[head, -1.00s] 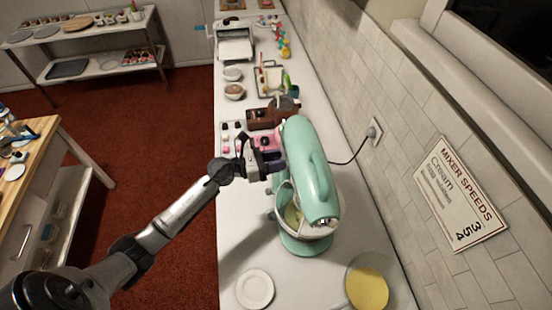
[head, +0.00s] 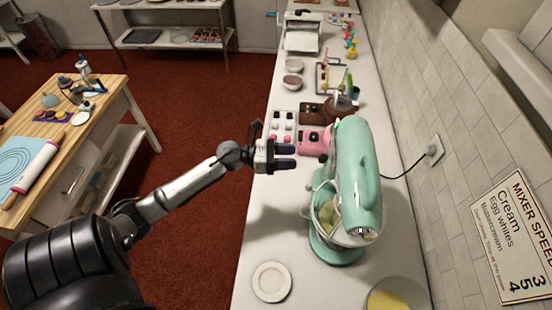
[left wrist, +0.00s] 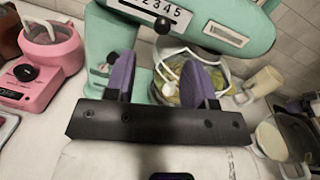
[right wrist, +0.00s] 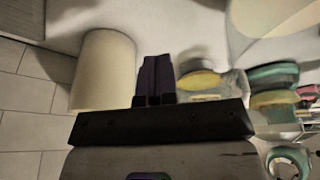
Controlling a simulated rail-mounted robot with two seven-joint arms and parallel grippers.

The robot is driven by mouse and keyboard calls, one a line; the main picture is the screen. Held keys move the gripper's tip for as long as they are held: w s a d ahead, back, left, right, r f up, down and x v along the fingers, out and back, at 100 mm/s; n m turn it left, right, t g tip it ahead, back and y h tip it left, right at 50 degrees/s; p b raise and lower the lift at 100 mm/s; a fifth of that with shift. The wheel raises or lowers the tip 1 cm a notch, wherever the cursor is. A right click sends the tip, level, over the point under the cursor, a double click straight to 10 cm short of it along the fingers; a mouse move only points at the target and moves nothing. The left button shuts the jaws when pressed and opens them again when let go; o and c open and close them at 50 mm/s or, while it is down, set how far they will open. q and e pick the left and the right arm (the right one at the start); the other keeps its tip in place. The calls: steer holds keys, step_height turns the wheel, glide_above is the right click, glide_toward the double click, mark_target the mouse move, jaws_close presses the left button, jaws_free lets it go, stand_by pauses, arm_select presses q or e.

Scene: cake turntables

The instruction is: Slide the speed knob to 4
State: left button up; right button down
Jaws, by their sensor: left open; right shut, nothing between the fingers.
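The mint-green stand mixer (head: 362,165) stands on the white counter. In the left wrist view its side (left wrist: 220,32) carries a white number plate (left wrist: 160,6), cut by the top edge, with 2 to 5 readable. A black knob (left wrist: 162,25) sits just under the numbers, around 3 to 4; I cannot tell its exact setting. My left gripper (head: 292,156) is open and empty, left of the mixer and apart from it. Its purple fingers (left wrist: 160,82) point at the mixer below the knob. My right gripper (right wrist: 157,78) is shut and empty, and outside the head view.
A pink machine (head: 312,143) stands behind the left gripper. A white plate (head: 271,282) and a bowl with yellow contents (head: 392,300) are at the counter's front. The wall sign (head: 515,235) lists mixer speeds. A black cord runs from the wall outlet (head: 434,150) toward the mixer.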

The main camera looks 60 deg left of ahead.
arm_select(q)
steer(key=shift+b+v, duration=0.35)
steer(key=shift+v, duration=1.5)
